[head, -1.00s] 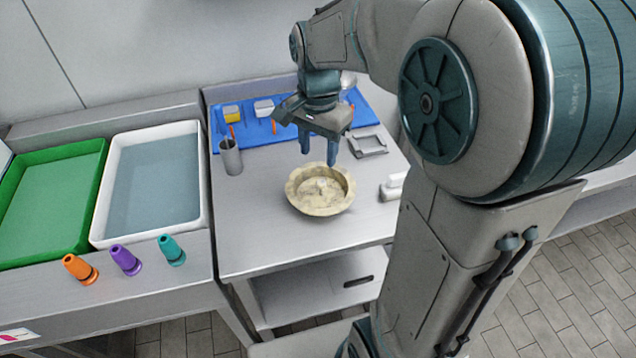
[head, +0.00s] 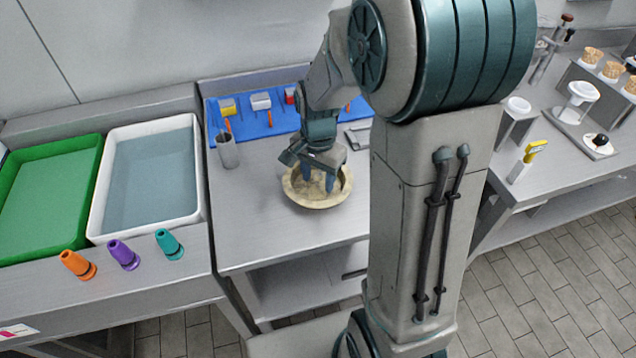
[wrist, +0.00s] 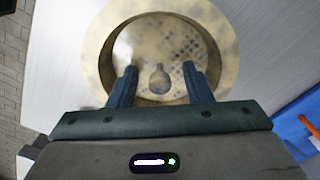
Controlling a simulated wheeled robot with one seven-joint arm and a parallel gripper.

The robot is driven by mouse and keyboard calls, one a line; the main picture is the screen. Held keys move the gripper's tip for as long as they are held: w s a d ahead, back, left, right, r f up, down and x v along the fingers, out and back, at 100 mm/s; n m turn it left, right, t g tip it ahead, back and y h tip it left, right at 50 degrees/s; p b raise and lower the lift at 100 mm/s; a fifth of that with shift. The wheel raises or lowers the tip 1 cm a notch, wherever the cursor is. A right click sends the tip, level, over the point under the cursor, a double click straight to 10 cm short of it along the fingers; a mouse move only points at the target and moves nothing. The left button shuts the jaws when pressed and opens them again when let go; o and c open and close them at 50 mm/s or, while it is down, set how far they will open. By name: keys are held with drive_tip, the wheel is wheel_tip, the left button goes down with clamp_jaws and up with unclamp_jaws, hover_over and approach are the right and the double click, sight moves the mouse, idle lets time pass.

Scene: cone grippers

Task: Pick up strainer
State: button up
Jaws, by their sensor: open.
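A cream-coloured round basin (head: 318,203) stands on the metal counter. Inside it is a perforated disc, the strainer (wrist: 190,48), with a small upright knob (wrist: 159,82) in its middle. The wrist view looks into the basin (wrist: 93,52) from above. My gripper (head: 319,184) is over the basin, pointing down, and its fingertips reach down inside the rim in the head view. In the wrist view my gripper (wrist: 160,75) is open, with one finger on each side of the knob and a gap on both sides. Whether the fingertips touch the strainer cannot be told.
A metal cup (head: 228,151) stands left of the basin. A blue mat (head: 262,131) with small tools lies behind. At left are a white tray (head: 201,170), a green tray (head: 50,262) and three coloured cones (head: 124,254). The counter in front of the basin is clear.

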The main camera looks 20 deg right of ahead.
sight(321, 174)
clamp_jaws()
drive_tip(key=shift+r, duration=0.15)
drive_tip(key=shift+r, duration=0.3)
drive_tip(key=r, duration=0.3)
drive_tip(key=shift+d+r, duration=0.35)
drive_tip(key=s+d+r, duration=0.2)
drive_tip(key=d+r, duration=0.4)
drive_tip(key=d, duration=0.4)
drive_tip(key=shift+s+d+r+b, duration=0.2)
drive_tip(key=shift+d+r+b, duration=0.05)
drive_tip(key=shift+d+b, duration=0.15)
